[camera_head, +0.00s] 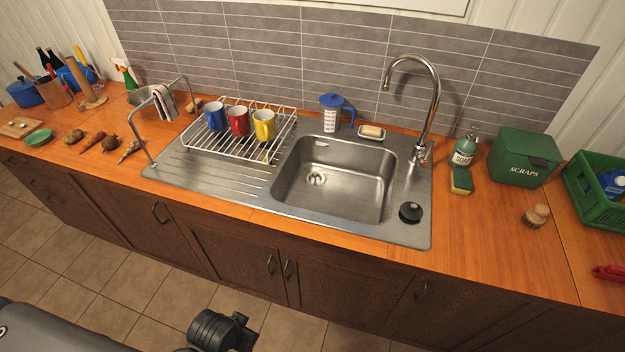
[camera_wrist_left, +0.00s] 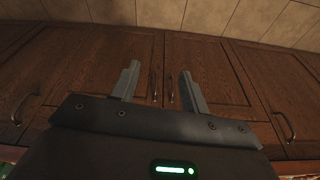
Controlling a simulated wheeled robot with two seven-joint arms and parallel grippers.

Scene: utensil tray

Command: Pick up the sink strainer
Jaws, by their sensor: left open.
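A round black piece with a raised knob (camera_head: 410,212), which looks like the sink strainer, lies on the front right corner of the steel sink's rim (camera_head: 345,228). It is outside the basin. A metal drain fitting (camera_head: 316,178) shows in the basin floor. In the left wrist view my left gripper (camera_wrist_left: 160,85) is open, with nothing between its fingers. It faces the brown cabinet doors (camera_wrist_left: 90,70), and no strainer shows there. Dark parts of my own body show at the bottom left of the head view. My right gripper is not in view.
The tall faucet (camera_head: 420,150) stands behind the strainer. A sponge (camera_head: 461,181), soap bottle (camera_head: 464,150), green scraps box (camera_head: 522,157) and brush (camera_head: 536,215) stand to its right. A rack (camera_head: 210,150) with mugs is at left.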

